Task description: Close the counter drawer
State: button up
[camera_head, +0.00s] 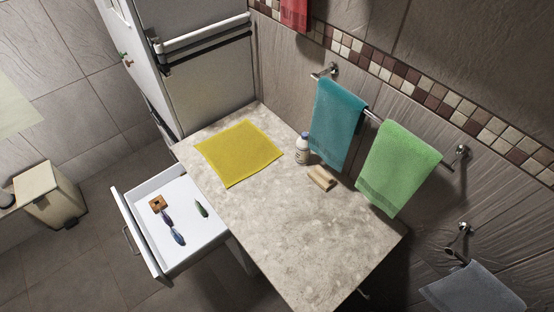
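The counter drawer (186,256) is white and pulled well out from under the left side of the counter (285,240). Its front panel (139,238) faces left and carries a metal bar handle (129,239). Inside lie a small brown wooden block (157,203), a bluish-purple item that may be two pieces (177,236), and a small green item (201,209). My gripper is not in view.
On the counter lie a yellow cloth (239,153), a white bottle (303,149) and a tan block (321,178). Teal (338,125) and green (398,168) towels hang on a wall rail. A beige bin (49,194) stands far left. Tiled floor left of the drawer is clear.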

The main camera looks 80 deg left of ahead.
aim_at(171, 192)
jog(key=k+l+u, duration=0.1)
jog(key=k+u, duration=0.3)
jog(key=k, duration=0.5)
jog(key=u, duration=3.25)
jog(key=j+z, duration=0.15)
jog(key=k+j, duration=0.05)
jog(key=j, duration=0.05)
